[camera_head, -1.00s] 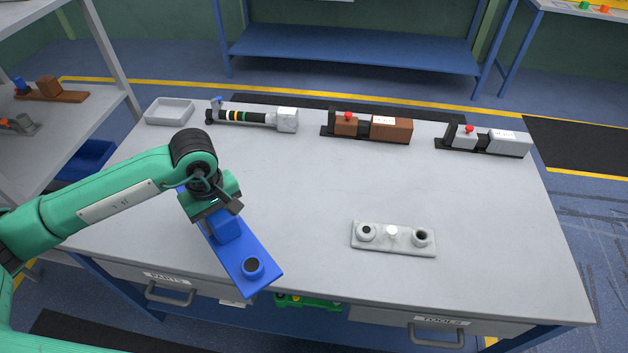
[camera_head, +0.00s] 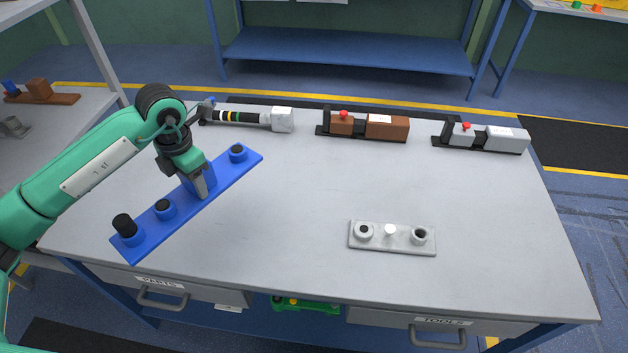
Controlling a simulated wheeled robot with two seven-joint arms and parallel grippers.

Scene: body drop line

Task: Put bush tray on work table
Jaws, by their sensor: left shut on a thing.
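A long blue tray (camera_head: 215,190) with several round blue holders with dark tops is over the left part of the grey work table (camera_head: 300,190). I take it to be the bush tray. My left gripper (camera_head: 200,188) is shut on the block at the tray's middle. The tray lies slantwise, its near end toward the table's front left. I cannot tell whether it touches the tabletop. My right gripper is not in view.
A light grey plate with bushes (camera_head: 392,237) lies at the front right of the table. A torque-tool-like device (camera_head: 245,118), a brown fixture (camera_head: 365,125) and a grey fixture (camera_head: 482,137) line the back. The centre is clear. A shelf (camera_head: 60,125) stands at left.

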